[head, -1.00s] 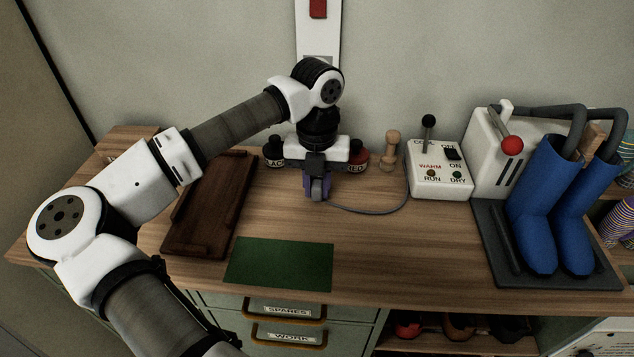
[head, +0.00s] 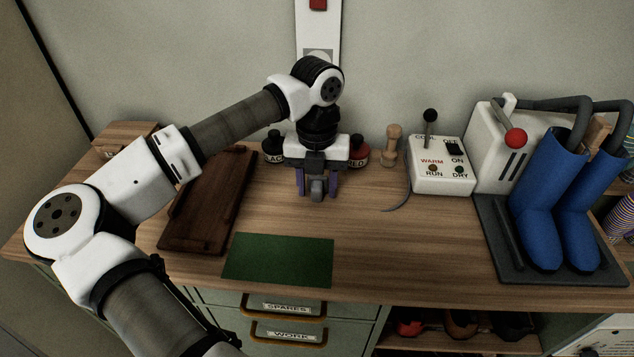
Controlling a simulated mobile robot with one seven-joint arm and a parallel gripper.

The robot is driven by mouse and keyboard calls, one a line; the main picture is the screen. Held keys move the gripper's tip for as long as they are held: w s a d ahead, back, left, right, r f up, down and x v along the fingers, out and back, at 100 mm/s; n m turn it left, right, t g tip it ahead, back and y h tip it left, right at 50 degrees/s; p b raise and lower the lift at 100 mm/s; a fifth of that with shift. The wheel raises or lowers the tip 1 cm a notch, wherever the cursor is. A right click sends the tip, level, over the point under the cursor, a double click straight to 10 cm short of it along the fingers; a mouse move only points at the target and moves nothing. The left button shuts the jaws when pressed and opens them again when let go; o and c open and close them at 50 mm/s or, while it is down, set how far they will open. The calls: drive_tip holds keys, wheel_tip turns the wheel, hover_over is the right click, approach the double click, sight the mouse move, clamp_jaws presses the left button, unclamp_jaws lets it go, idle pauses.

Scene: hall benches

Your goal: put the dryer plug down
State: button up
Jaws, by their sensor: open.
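My gripper (head: 316,192) is open above the bench, left of the dryer control box. Its two purple fingers are apart. The grey dryer plug (head: 316,187) shows between them, low down at the bench top; I cannot tell whether it touches the bench or a finger. The thin grey cord (head: 406,190) comes down from the control box (head: 440,167) and its visible part ends on the bench, well right of my gripper. No cord shows between there and the plug.
A green mat (head: 278,260) lies bare at the bench front. A brown wooden tray (head: 208,205) is to the left. Two dark bottles (head: 273,148) (head: 359,152) stand behind my gripper, a wooden peg figure (head: 392,148) beside them. Blue boots (head: 545,210) stand on the dryer at right.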

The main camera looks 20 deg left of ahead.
sight(316, 181)
drive_tip(key=shift+r+p, duration=0.45)
drive_tip(key=shift+p, duration=0.05)
wheel_tip(316, 181, up, 12)
drive_tip(key=shift+w+r+b, duration=0.15)
drive_tip(key=shift+w+b, duration=0.15)
drive_tip(key=shift+b, duration=0.15)
drive_tip(key=shift+a, duration=0.15)
